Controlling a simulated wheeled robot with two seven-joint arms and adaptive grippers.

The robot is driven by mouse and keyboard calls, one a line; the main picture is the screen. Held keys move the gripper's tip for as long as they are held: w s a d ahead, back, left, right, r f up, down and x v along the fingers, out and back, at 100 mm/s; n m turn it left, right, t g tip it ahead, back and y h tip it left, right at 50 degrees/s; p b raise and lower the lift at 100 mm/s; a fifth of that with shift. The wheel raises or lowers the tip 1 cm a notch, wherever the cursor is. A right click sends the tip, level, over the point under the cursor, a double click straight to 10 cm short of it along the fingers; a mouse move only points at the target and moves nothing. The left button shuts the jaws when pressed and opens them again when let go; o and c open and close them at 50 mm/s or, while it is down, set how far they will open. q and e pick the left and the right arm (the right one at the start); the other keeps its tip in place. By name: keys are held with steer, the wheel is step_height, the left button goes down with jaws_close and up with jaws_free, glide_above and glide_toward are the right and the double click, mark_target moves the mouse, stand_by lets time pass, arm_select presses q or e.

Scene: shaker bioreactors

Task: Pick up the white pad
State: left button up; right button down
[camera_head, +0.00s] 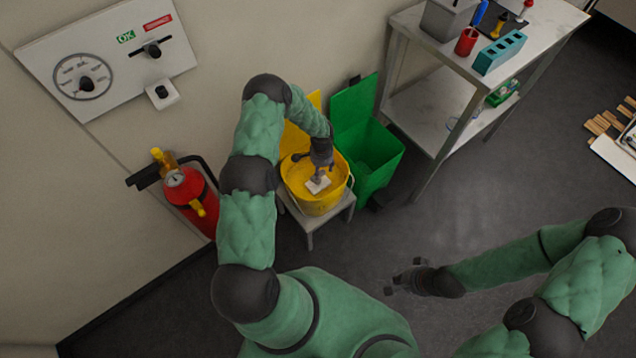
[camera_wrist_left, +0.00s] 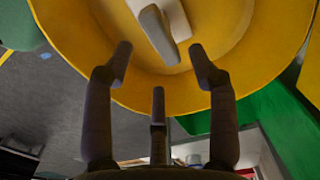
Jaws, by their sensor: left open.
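The white pad (camera_head: 317,186) lies inside the yellow bucket (camera_head: 331,206), which stands on a small grey stool (camera_head: 309,226). In the left wrist view the pad (camera_wrist_left: 178,18) shows a raised light-grey grip (camera_wrist_left: 158,34) on top, and the bucket's yellow wall (camera_wrist_left: 260,60) surrounds it. My left gripper (camera_head: 318,168) reaches down into the bucket over the pad. In the left wrist view its fingers (camera_wrist_left: 160,58) are spread, with the grip ahead between the tips and nothing held. My right gripper (camera_head: 402,277) has its fingers apart, empty above the floor.
A green bin (camera_head: 370,160) with its lid up stands close right of the bucket. A red fire extinguisher (camera_head: 190,192) is on the left by the wall. A shelf table (camera_head: 428,50) holds a red cup (camera_head: 466,41) and a teal rack (camera_head: 499,52).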

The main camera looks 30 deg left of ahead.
arm_select(q)
steer(key=b, duration=0.2)
glide_above(314, 186)
steer(key=w+d, duration=0.1)
steer(key=w, duration=0.2)
steer(key=shift+s+d+f, duration=0.1)
steer(key=shift+s+f, duration=0.05)
steer(key=shift+f, duration=1.3)
steer(key=shift+s+f, duration=0.1)
steer(key=shift+f, duration=1.3)
steer(key=shift+c, duration=0.3)
jaws_close()
